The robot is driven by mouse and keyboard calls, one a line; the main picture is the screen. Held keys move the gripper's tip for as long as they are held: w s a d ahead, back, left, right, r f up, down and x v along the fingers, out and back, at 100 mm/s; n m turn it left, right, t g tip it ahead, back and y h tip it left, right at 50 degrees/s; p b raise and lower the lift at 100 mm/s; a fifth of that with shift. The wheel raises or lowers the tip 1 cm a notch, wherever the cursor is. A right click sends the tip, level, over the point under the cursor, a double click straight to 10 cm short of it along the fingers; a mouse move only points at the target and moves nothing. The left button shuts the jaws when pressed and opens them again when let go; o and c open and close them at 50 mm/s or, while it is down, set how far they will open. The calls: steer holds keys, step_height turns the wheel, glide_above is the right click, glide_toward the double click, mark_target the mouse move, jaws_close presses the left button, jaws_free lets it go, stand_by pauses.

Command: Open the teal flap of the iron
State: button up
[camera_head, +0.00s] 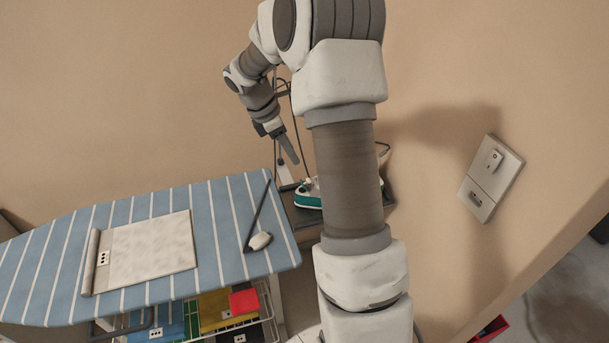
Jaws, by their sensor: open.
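The iron (307,195), white with teal on its lower part, rests on a dark surface just right of the ironing board. My arm crosses in front of it and hides most of its right side. A teal part shows at its left end, but I cannot tell whether this is the flap or how far it is open. My gripper (288,150) points down and to the right, above and slightly left of the iron. It is open and appears empty, and it looks apart from the iron.
The blue striped ironing board (60,265) fills the left, with a pale folded cloth (150,250) and a small white object (260,240) with a dark rod on it. Coloured folded items (215,310) lie below. A wall socket (490,178) is at right.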

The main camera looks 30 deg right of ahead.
steer(key=x, duration=1.1)
steer(key=shift+a, duration=0.1)
jaws_close()
